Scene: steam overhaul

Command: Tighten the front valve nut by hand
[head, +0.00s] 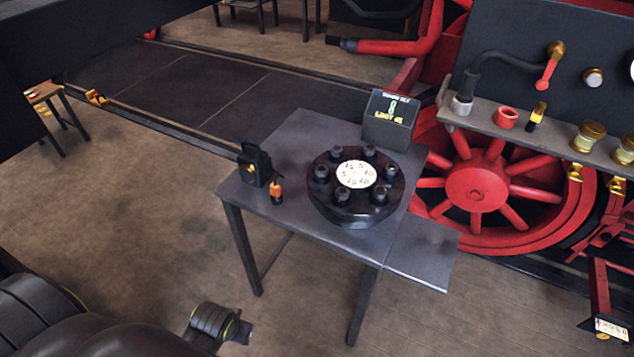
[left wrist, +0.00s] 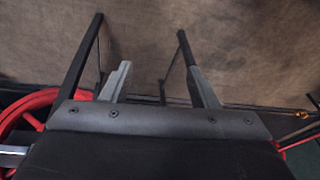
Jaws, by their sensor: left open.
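No part is clearly marked as the front valve nut, and I cannot tell which one it is. Brass fittings (head: 588,137) sit on a grey shelf (head: 540,133) by the locomotive at the right of the head view, with smaller brass pieces (head: 575,173) below its edge. A red-handled brass valve (head: 552,66) is on the dark panel above. A round black flange (head: 345,212) with several dark nuts around a white numbered disc (head: 357,174) sits on the table. My left gripper (left wrist: 159,70) is open and empty, above brown floor. My right gripper is not seen.
The grey table (head: 305,135) also holds a black tool-like object (head: 255,163), an orange-and-black item (head: 276,192) and a dark box with lettering (head: 390,120). A side leaf (head: 422,250) extends right. Large red wheels (head: 475,185) stand behind.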

